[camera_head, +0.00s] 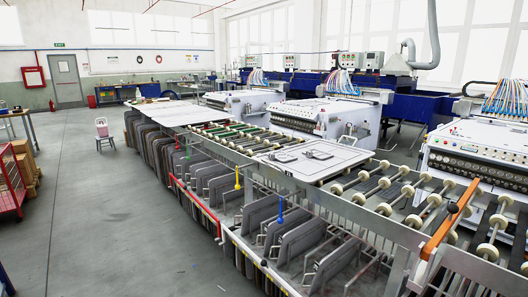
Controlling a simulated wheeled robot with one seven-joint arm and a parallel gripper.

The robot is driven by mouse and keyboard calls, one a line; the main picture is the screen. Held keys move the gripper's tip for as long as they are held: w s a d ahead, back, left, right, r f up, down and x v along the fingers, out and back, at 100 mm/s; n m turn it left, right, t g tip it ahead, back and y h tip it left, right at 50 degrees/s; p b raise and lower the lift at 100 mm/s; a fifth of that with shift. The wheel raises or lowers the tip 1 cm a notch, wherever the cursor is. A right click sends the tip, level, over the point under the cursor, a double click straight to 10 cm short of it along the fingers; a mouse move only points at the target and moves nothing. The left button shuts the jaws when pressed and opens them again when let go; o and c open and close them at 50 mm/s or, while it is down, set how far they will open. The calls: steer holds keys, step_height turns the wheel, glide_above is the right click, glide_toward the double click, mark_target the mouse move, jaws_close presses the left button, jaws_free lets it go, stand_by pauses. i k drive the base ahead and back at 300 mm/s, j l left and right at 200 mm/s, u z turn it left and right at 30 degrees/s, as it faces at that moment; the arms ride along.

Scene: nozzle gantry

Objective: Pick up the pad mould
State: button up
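I cannot tell for sure which thing is the pad mould. Two small flat grey pieces, one on the left (283,156) and one on the right (317,154), lie on a white panel (335,166) on top of the long conveyor line in the middle. Many grey flat plates (298,240) with handles hang upright in a row along the near side of the line. My gripper is not in view.
Roller rails (395,190) run along the line to the right, with an orange bar (450,218) across the near end. White machines (315,118) stand behind. A red cart (10,182) and a small chair (103,131) stand left. The grey floor (110,215) between is clear.

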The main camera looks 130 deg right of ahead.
mark_target(317, 153)
steer(key=k+z, duration=0.1)
steer(key=z, duration=0.3)
steer(key=k+z, duration=0.1)
steer(key=z, duration=0.25)
steer(key=k+l+z, duration=0.1)
steer(key=z, duration=3.05)
steer(key=i+j+z, duration=0.1)
steer(key=z, duration=0.65)
steer(key=i+j+z, duration=0.1)
steer(key=z, duration=0.3)
steer(key=i+j+z, duration=0.15)
steer(key=j, duration=0.2)
steer(key=i+j+z, duration=0.15)
steer(key=j, duration=0.25)
steer(key=i+j+z, duration=0.15)
steer(key=i+j, duration=0.15)
steer(key=i+j+z, duration=0.1)
steer(key=j, duration=0.4)
steer(key=i+j+z, duration=0.15)
steer(key=j, duration=0.3)
steer(key=i+j+z, duration=0.15)
steer(key=j, duration=0.3)
steer(key=i+j+z, duration=0.15)
steer(key=j, duration=0.3)
